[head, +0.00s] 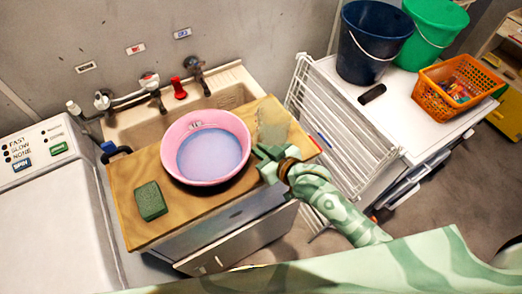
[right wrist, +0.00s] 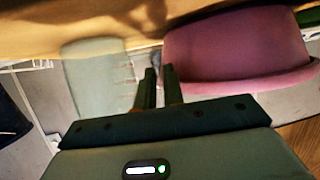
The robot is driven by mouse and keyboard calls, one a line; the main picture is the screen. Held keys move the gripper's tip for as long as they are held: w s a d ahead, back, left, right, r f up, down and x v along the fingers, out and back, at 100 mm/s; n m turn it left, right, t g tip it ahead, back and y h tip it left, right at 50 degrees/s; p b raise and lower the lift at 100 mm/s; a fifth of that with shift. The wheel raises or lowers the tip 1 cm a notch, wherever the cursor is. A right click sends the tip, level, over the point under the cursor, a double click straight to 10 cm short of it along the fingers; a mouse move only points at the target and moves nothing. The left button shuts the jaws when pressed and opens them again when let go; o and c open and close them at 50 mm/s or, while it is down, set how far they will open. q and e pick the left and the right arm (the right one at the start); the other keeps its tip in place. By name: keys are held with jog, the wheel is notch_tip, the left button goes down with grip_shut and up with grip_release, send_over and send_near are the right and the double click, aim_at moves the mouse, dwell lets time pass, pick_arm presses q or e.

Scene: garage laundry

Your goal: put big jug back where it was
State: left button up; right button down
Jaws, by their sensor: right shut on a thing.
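The big jug (head: 273,124) is a see-through, pale grey-green vessel at the right end of the wooden board, beside the pink basin (head: 183,142). In the right wrist view the jug (right wrist: 92,72) is left of the fingers, with faint marks on its side. My right gripper (head: 270,165) is at the jug's near side, shut on it. The fingertips (right wrist: 160,90) lie between the jug and the pink basin (right wrist: 235,50). The grasped part is hard to make out, and I cannot tell whether the jug touches the board. My left gripper is not in view.
The basin holds bluish water and stands on the wooden board (head: 135,222) over the sink (head: 228,98). A green sponge (head: 150,201) lies at the board's left. A white rack (head: 335,120) stands right; buckets (head: 375,45) and an orange basket (head: 455,85) stand on a white top beyond.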

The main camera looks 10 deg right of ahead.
jog(key=c, duration=1.8)
grip_release()
